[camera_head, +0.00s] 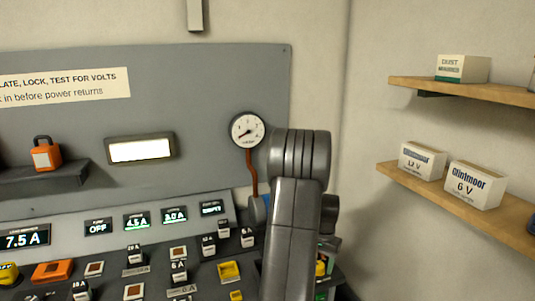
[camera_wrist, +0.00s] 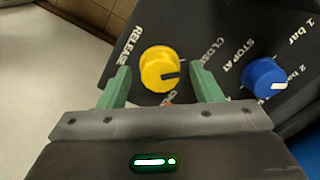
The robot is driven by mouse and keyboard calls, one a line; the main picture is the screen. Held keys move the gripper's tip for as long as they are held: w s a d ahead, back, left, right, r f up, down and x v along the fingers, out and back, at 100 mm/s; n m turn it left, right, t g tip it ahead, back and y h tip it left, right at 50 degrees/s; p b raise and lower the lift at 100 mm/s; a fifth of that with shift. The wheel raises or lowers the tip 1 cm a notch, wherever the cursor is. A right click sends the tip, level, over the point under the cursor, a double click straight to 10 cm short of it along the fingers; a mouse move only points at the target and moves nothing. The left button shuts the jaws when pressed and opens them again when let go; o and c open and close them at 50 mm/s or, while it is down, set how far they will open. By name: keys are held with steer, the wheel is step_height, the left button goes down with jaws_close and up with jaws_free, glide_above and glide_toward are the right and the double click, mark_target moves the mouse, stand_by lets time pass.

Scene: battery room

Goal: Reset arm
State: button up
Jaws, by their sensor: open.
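My arm (camera_head: 292,230) rises in front of the right end of the console in the head view and hides part of it. A yellow knob (camera_wrist: 159,68) marked RELEASE and CLOSE shows between and just beyond the fingertips. I cannot tell whether the fingers touch it. A blue knob (camera_wrist: 264,78) marked STOP AT, with 1 bar and 2 bar, is to the right of the fingers.
A round gauge (camera_head: 247,130) is on the grey panel (camera_head: 220,75), close to my arm. The console (camera_head: 205,260) carries several buttons and small displays. Wooden shelves (camera_head: 455,208) with boxes are at right.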

steer(key=m+p, duration=0.1)
steer(key=m, duration=0.4)
stand_by(0.4)
steer(key=shift+a, duration=0.1)
